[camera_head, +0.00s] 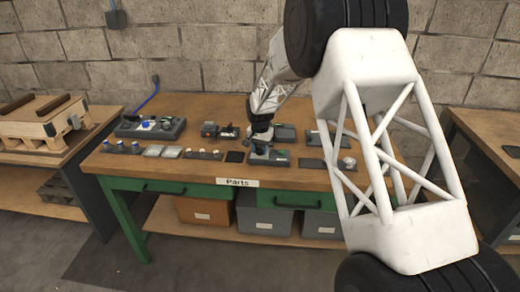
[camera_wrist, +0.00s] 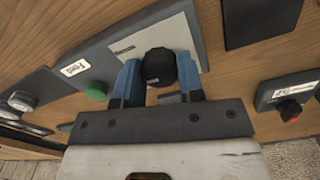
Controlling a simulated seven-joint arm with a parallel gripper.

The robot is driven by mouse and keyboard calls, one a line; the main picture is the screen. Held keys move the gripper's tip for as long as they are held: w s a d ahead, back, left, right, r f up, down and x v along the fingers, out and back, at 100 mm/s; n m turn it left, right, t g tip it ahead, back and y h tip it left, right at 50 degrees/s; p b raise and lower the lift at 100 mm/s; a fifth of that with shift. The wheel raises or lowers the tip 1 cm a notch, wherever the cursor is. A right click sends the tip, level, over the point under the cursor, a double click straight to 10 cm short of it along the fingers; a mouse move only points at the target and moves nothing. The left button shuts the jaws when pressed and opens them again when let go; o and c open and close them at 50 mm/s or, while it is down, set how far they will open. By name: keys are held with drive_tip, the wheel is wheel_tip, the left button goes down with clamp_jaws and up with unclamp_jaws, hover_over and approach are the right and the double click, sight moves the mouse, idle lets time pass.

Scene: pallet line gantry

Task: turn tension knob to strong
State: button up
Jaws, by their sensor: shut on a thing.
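The tension knob (camera_wrist: 158,66) is a black ribbed knob on a pale plate of a dark grey panel (camera_wrist: 98,62) in the wrist view. My gripper (camera_wrist: 158,76) has its blue-and-black fingers on both sides of the knob and is shut on it. The knob's pointer and the plate's markings are mostly hidden or too small to read. In the head view my gripper (camera_head: 261,134) is small and dark, at the panel (camera_head: 268,155) near the middle of the bench; the knob is hidden there.
A green button (camera_wrist: 95,91) and a small label sit left of the knob. A box with a red-tipped black part (camera_wrist: 290,109) lies to the right. Several devices, including a control box (camera_head: 150,126), stand on the wooden bench (camera_head: 110,165). Bins stand below.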

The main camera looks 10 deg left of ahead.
sight(260, 149)
drive_tip(key=m, duration=0.5)
drive_tip(key=shift+m, duration=0.3)
idle(0.4)
drive_tip(key=o, duration=0.9)
drive_tip(key=shift+r, duration=3.95)
